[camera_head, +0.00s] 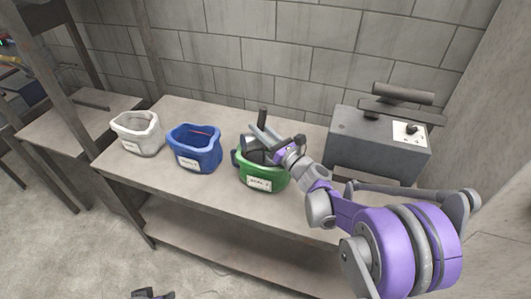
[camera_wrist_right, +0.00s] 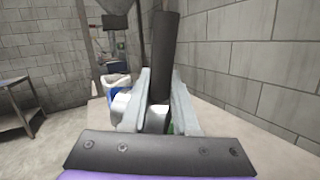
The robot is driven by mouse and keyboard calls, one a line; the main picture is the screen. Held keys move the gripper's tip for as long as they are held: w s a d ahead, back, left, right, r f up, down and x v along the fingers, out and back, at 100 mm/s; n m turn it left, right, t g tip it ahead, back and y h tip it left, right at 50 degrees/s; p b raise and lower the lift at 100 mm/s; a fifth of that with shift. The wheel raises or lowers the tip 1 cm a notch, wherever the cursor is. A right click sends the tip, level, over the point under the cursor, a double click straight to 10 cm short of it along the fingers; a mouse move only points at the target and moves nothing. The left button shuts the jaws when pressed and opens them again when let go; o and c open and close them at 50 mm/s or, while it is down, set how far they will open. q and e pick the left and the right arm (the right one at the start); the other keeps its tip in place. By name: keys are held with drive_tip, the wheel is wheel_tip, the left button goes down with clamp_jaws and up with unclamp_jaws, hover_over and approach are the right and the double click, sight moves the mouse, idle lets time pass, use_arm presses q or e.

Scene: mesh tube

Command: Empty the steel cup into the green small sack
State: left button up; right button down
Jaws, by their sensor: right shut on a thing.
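The green small sack (camera_head: 262,181) stands open on the bench, with a label on its front. My right gripper (camera_head: 263,138) is over its mouth. It is shut on the dark upright handle (camera_wrist_right: 163,50) of what looks like the steel cup. The grey cup (camera_wrist_right: 157,117) shows only in part between the fingers in the right wrist view. In the head view the gripper and sack hide most of it. I cannot see the cup's contents or its exact tilt.
A blue sack (camera_head: 194,148) and a white sack (camera_head: 137,134) stand left of the green one. A grey machine (camera_head: 377,143) stands at the bench's right. The bench (camera_head: 180,202) is clear along its front edge. A block wall is behind.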

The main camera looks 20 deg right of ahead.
drive_tip(key=shift+w+d+m+t+b, duration=0.1)
drive_tip(key=shift+d+m+t+b, duration=0.2)
drive_tip(key=shift+d+m, duration=0.45)
drive_tip(key=shift+w+d+f+m+t+h+b, duration=0.15)
drive_tip(key=shift+d+m+t+h+b, duration=0.2)
drive_tip(key=shift+m, duration=0.55)
drive_tip(key=shift+d+f+m+t+h+b, duration=0.1)
drive_tip(key=shift+d+m+t+h+b, duration=0.2)
drive_tip(key=shift+m, duration=0.55)
drive_tip(key=shift+w+d+f+m+t+h+b, duration=0.15)
drive_tip(key=shift+d+m+h+b, duration=0.25)
drive_tip(key=shift+m, duration=0.5)
